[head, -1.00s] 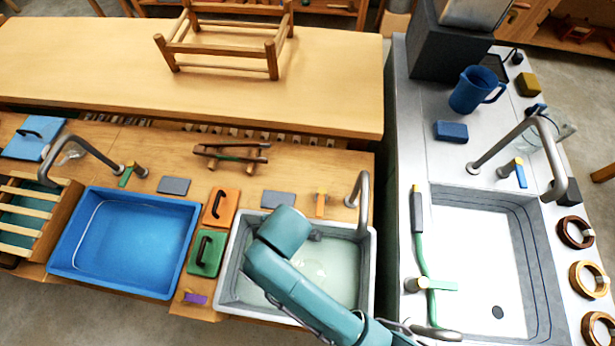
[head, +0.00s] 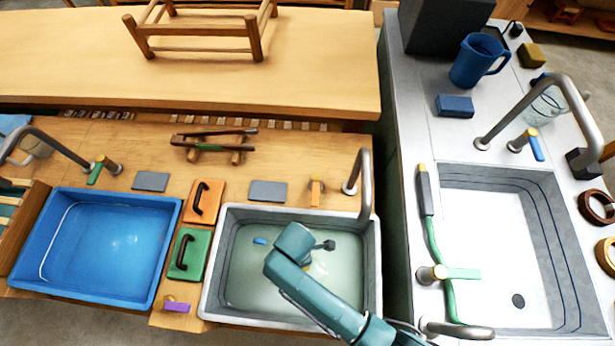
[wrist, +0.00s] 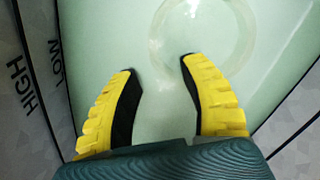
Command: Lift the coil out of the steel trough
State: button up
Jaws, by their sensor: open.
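The grey steel trough (head: 213,283) holds pale green liquid and stands in the wooden bench, left of the large sink. The coil (wrist: 247,32) shows in the wrist view as a pale, nearly clear ring in the liquid, at the top of the picture beyond my fingertips. In the head view my arm covers most of that area and I cannot make the coil out. My gripper (wrist: 159,68) has yellow and black fingers, open and empty, pointing down over the trough. Its height above the coil is hard to tell.
HIGH and LOW lines mark the trough wall (wrist: 28,80). A curved tap (head: 364,180) rises at its back right corner. A small blue piece (head: 260,241) and a dark fitting (head: 325,245) show inside. A blue basin (head: 170,240) stands left, a large sink (head: 500,170) right.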

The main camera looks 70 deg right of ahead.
jog(key=f+b, duration=0.1)
jog(key=f, duration=0.3)
jog(key=shift+d, duration=0.2)
grip_shut()
